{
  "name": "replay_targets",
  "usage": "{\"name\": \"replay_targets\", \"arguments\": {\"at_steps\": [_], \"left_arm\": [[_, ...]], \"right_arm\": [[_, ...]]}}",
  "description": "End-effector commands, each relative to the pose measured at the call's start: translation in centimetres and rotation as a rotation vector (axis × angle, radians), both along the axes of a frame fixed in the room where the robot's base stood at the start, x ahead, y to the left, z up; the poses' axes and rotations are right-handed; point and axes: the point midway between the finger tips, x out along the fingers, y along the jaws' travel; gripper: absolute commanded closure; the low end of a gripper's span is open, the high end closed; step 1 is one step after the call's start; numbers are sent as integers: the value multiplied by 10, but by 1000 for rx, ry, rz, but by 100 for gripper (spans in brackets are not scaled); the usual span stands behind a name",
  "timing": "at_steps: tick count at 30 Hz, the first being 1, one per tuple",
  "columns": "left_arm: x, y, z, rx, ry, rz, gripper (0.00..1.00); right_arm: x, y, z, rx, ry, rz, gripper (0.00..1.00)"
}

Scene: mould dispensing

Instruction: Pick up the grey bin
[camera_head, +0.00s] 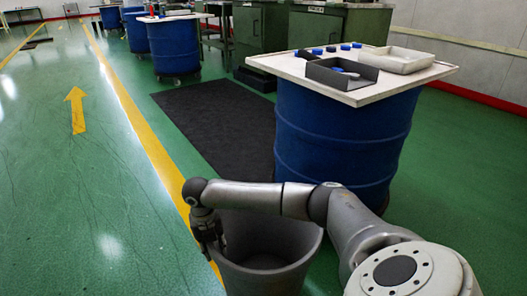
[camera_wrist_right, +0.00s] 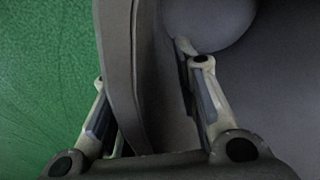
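The grey bin (camera_head: 268,284) stands on the green floor at the bottom middle of the head view, open at the top. My right arm reaches across above it from the right. My right gripper (camera_head: 213,243) points down at the bin's left rim. In the right wrist view the bin's wall (camera_wrist_right: 121,60) runs between the two fingers of the right gripper (camera_wrist_right: 145,75), one finger outside and one inside. A gap shows between the inner finger and the wall, so the gripper looks open around the rim. My left gripper is not in view.
A blue drum (camera_head: 345,135) with a white top (camera_head: 345,98) stands just behind the bin. On the top are a dark open box (camera_head: 340,75), a pale tray (camera_head: 398,62) and several blue caps. A black mat (camera_head: 222,120) lies behind; the floor at left is clear.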

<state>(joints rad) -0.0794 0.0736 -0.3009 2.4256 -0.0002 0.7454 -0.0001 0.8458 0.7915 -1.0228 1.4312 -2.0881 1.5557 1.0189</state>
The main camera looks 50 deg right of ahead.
Motion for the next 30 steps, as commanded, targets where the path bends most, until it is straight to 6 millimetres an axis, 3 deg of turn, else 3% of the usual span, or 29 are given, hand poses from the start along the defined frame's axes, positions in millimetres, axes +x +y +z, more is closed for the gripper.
{"name": "replay_targets", "arguments": {"at_steps": [2, 9, 30], "left_arm": [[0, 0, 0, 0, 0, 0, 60], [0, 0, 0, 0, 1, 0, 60], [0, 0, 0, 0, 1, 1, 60]], "right_arm": [[0, 0, 0, 0, 0, 0, 72], [0, 0, 0, 1, 0, 0, 100], [2, -1, 3, -1, -4, 0, 100]]}}
